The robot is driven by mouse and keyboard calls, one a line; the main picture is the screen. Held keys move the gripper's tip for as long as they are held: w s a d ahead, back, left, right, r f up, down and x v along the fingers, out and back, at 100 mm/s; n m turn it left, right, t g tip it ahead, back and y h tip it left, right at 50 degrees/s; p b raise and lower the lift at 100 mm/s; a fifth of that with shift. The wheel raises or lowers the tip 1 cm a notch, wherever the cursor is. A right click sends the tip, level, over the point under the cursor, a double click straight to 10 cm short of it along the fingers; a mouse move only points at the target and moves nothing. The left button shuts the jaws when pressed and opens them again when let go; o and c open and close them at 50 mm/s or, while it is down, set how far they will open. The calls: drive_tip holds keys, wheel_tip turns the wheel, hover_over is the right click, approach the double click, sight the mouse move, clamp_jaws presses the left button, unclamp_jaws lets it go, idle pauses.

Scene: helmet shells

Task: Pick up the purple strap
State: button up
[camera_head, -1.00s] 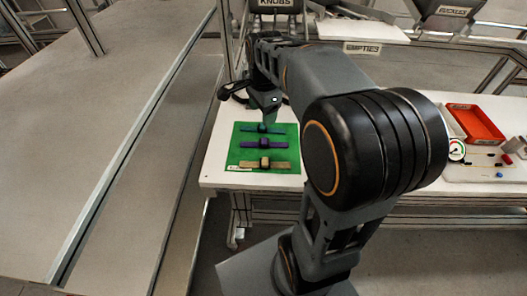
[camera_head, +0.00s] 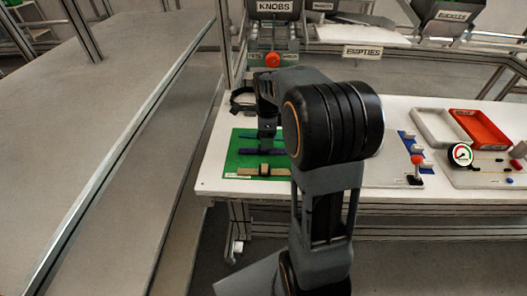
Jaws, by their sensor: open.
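The purple strap (camera_head: 247,151) lies across the green mat (camera_head: 236,166) on the white table, between a teal strap (camera_head: 246,135) and a tan strap (camera_head: 250,171). My gripper (camera_head: 268,147) points down over the purple strap's middle and hides its centre piece. The jaws are open; the fingertips are dark and small, and I cannot tell whether they touch the strap or stand around it. My arm covers the right edge of the mat.
A black ring-shaped thing (camera_head: 241,101) stands behind the mat. Right of my arm are a lever unit (camera_head: 416,172), a white tray (camera_head: 440,128), a red tray (camera_head: 479,129) and a gauge (camera_head: 460,155). A bin labelled KNOBS (camera_head: 275,35) stands at the back.

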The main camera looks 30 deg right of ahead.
sight(260, 151)
drive_tip(key=shift+s+d+f+b, duration=0.1)
drive_tip(key=shift+f+b, duration=0.1)
drive_tip(key=shift+f, duration=1.1)
drive_tip(key=shift+s+f+b, duration=0.1)
drive_tip(key=shift+f+b, duration=0.1)
drive_tip(key=shift+f, duration=1.1)
drive_tip(key=shift+c, duration=0.2)
drive_tip(key=c, duration=1)
drive_tip(key=shift+r, duration=0.1)
